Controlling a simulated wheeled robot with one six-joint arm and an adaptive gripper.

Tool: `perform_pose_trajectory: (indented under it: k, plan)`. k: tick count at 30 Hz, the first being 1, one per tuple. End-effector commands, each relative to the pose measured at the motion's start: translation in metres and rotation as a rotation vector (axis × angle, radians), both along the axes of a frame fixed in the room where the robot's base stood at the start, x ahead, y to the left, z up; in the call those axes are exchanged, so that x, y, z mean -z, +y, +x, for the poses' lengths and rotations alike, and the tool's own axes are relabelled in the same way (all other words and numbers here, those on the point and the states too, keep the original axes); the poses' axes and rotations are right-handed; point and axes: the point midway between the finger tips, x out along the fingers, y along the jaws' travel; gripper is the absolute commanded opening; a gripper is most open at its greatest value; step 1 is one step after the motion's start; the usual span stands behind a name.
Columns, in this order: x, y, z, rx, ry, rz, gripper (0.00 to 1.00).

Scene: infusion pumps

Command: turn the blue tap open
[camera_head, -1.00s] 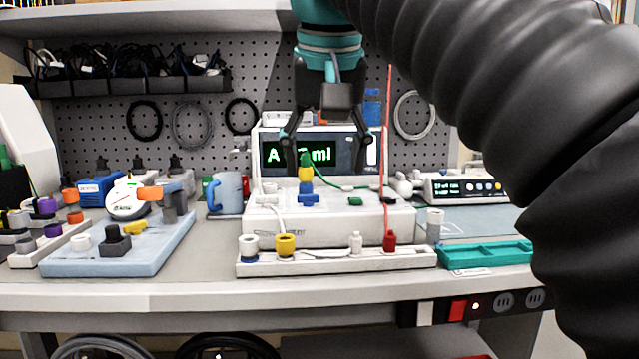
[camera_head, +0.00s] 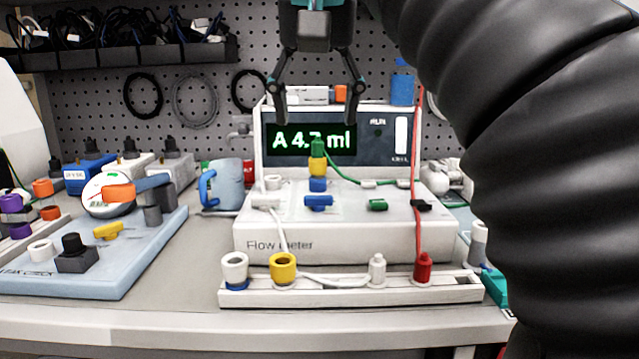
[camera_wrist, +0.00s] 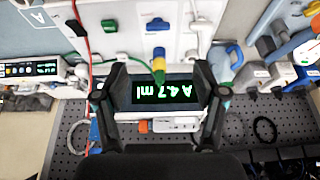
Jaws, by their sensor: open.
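The blue tap (camera_head: 318,203) sits on the white top of the flow meter (camera_head: 340,243), in front of a plug stack of blue, yellow and green parts (camera_head: 318,166). The tap's handle lies roughly left to right in the head view. In the wrist view the blue tap (camera_wrist: 157,24) shows beyond the stack, near the top edge. The meter's display (camera_head: 312,138) reads A 4.7 ml. My gripper (camera_head: 314,120) is open and empty, pointing down in front of the display and above the stack, clear of the tap.
A green tap (camera_head: 377,205) stands right of the blue one, with a red line (camera_head: 417,200) further right. A white rail (camera_head: 345,292) with several connectors lies in front. A blue mug (camera_head: 222,186) stands left. My arm covers the right side.

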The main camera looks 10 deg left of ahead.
Motion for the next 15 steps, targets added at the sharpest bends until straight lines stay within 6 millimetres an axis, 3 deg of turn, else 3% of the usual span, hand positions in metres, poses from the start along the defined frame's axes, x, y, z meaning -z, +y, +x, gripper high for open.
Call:
perform_pose_trajectory:
  k: [7,15]
  plan:
    - [0.022,-0.002,0.009,0.008,0.003,-0.002,0.71]
    - [0.074,0.004,0.028,0.007,0.003,-0.001,0.71]
